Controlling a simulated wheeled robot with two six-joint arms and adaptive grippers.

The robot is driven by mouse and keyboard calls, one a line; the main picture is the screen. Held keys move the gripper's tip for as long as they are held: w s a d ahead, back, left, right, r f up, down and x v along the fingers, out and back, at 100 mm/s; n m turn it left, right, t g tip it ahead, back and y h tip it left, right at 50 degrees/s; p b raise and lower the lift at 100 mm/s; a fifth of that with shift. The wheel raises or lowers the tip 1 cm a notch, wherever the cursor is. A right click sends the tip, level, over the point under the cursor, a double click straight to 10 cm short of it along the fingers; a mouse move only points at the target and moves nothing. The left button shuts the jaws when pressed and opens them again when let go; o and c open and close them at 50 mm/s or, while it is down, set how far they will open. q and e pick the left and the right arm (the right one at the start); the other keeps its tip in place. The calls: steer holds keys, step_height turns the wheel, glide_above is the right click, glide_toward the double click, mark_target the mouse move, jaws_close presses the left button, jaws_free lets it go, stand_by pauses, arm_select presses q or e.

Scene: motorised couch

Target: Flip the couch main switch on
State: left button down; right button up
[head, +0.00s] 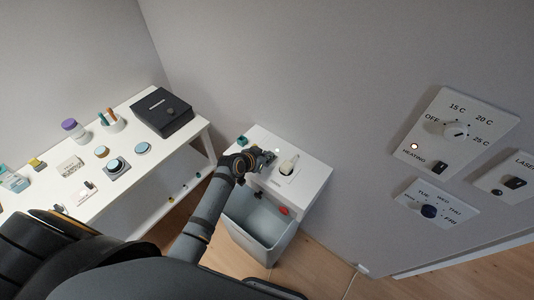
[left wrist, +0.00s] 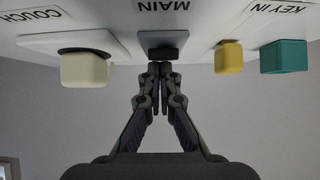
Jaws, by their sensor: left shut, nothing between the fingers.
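The main switch (left wrist: 163,53) is a dark rocker on a grey plate, under the upside-down label MAIN in the left wrist view. My left gripper (left wrist: 160,68) is shut and empty, its fingertips right at the switch. I cannot tell whether they touch it or which way the rocker is tipped. In the head view my left gripper (head: 265,159) is over the white cabinet (head: 312,176) and hides the switch. The cream couch knob (left wrist: 83,69) is beside the switch; it also shows in the head view (head: 288,167). My right gripper is not in view.
A yellow piece (left wrist: 229,57) and a green key piece (left wrist: 284,57) sit on the switch's other side. A grey bin (head: 262,232) stands at the cabinet front. A white table (head: 150,168) with several items is left; wall panels (head: 458,133) are right.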

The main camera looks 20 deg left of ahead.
arm_select(q)
steer(key=shift+w, duration=0.1)
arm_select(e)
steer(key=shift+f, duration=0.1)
arm_select(q)
steer(key=shift+w+d+r, duration=0.2)
steer(key=shift+w+d, duration=0.05)
steer(key=shift+w, duration=0.4)
steer(key=shift+r+p, duration=0.3)
steer(key=shift+r, duration=0.05)
steer(key=r+p, duration=0.1)
steer(key=w+r+p, duration=0.1)
steer(key=r+p, duration=0.1)
steer(key=shift+r, duration=0.2)
steer(key=s+a+r+b, duration=0.1)
steer(key=s+r, duration=0.4)
steer(key=r, duration=0.3)
steer(key=shift+s+a+b, duration=0.35)
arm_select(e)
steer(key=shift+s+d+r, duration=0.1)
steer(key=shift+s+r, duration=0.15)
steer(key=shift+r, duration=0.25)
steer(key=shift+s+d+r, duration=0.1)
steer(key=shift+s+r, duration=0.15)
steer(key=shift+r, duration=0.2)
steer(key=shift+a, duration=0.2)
